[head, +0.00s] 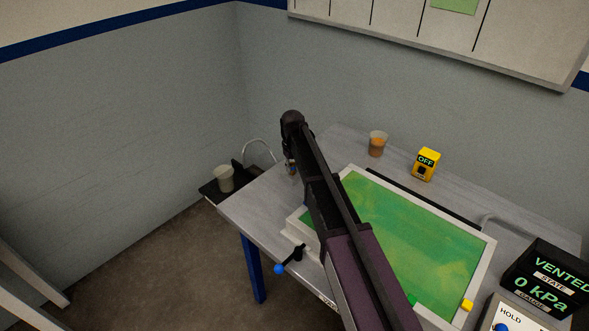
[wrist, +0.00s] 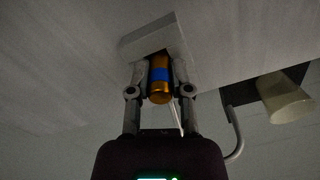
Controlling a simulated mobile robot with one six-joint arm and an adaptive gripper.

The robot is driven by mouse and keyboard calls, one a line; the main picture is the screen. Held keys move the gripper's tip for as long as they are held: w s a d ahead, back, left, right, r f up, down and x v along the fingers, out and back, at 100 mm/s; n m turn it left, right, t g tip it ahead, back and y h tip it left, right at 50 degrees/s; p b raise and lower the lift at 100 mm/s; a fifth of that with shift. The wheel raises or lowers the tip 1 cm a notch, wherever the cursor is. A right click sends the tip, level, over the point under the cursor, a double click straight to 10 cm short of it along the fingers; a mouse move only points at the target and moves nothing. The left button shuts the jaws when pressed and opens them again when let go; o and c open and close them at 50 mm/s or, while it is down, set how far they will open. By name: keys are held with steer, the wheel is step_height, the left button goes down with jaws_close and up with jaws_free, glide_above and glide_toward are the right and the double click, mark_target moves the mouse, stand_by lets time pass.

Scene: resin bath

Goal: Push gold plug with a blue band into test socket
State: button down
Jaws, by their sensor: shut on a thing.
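The gold plug with a blue band (wrist: 160,93) is between the two fingers of my gripper (wrist: 160,70) in the wrist view. My gripper is shut on it. The plug's far end meets a dark opening in a pale grey block (wrist: 148,36), which looks like the test socket. I cannot tell how deep the plug sits in it. In the head view my arm hides most of the gripper and the block, above the left end of the table.
The grey table (head: 254,205) carries a green panel in a white frame (head: 492,262), a yellow OFF box (head: 426,163), a cup of orange-brown stuff (head: 377,145) and a blue-knobbed lever (head: 290,262). A pale cup (head: 224,178) stands on a black side shelf (head: 212,196).

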mark_target(293, 164)
steer(key=shift+f, duration=0.2)
steer(key=c, duration=0.5)
jaws_free()
steer(key=shift+r, duration=0.1)
steer(key=shift+c, duration=0.2)
steer(key=shift+r, duration=0.15)
step_height(293, 164, up, 12)
steer(key=p, duration=1.2)
steer(key=shift+s, duration=0.1)
